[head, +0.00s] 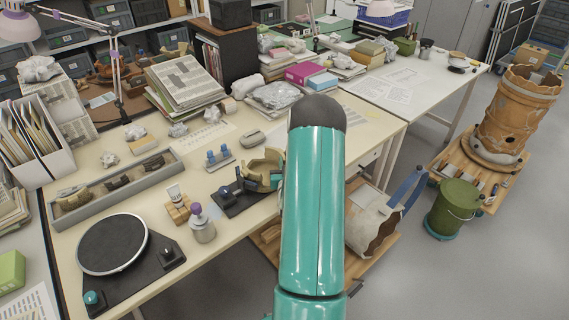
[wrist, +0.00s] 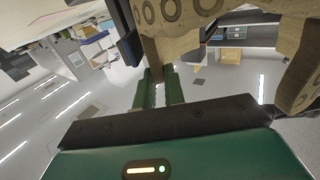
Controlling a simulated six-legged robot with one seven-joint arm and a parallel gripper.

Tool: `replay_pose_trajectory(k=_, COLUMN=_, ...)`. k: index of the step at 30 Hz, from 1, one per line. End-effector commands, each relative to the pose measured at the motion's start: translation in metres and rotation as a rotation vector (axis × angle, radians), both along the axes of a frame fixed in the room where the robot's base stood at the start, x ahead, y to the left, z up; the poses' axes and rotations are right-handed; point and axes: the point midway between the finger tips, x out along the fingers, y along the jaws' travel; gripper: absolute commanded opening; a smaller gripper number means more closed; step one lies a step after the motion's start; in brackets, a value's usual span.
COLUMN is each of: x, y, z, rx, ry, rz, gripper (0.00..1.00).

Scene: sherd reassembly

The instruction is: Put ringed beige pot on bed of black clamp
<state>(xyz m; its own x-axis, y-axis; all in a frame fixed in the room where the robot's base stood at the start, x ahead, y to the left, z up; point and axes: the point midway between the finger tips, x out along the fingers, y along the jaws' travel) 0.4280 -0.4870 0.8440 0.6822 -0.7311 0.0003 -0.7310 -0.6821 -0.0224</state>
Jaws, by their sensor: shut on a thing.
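The ringed beige pot (head: 262,165) is a broken, hollow vessel seen at the right side of the black clamp, partly hidden by my arm. In the wrist view the pot (wrist: 190,10) fills the upper right, with a row of ring marks on its wall and a jagged edge. My gripper's green fingers (wrist: 160,85) are shut on a part of the pot's wall. The black clamp (head: 232,202) sits near the table's front edge, just left of and below the pot. I cannot tell if the pot touches its bed.
A black turntable (head: 113,243) is at the front left. A grey tray (head: 160,165) of sherds and a blue-topped stand (head: 218,158) lie behind.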

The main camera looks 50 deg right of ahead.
Motion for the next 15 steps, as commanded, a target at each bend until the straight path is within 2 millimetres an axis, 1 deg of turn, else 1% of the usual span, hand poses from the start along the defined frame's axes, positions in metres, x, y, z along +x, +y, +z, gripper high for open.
replay_pose_trajectory(k=3, x=0.0005, y=-0.0006, z=0.0021, rx=-0.003, ry=-0.004, rz=0.000, gripper=0.00)
replay_pose_trajectory(k=7, x=0.0005, y=-0.0005, z=-0.0005, rx=-0.002, ry=-0.003, rz=0.000, gripper=0.00)
replay_pose_trajectory(k=8, x=-0.0002, y=-0.0002, z=-0.0020, rx=-0.001, ry=0.001, rz=-0.001, gripper=0.15)
replay_pose_trajectory(k=9, x=-0.0002, y=-0.0002, z=-0.0018, rx=0.000, ry=0.000, rz=-0.001, gripper=0.23)
replay_pose_trajectory(k=11, x=-0.0003, y=-0.0001, z=-0.0018, rx=0.000, ry=0.000, rz=-0.001, gripper=0.33)
replay_pose_trajectory(k=15, x=-0.0002, y=0.0000, z=-0.0018, rx=0.000, ry=0.000, rz=-0.001, gripper=0.33)
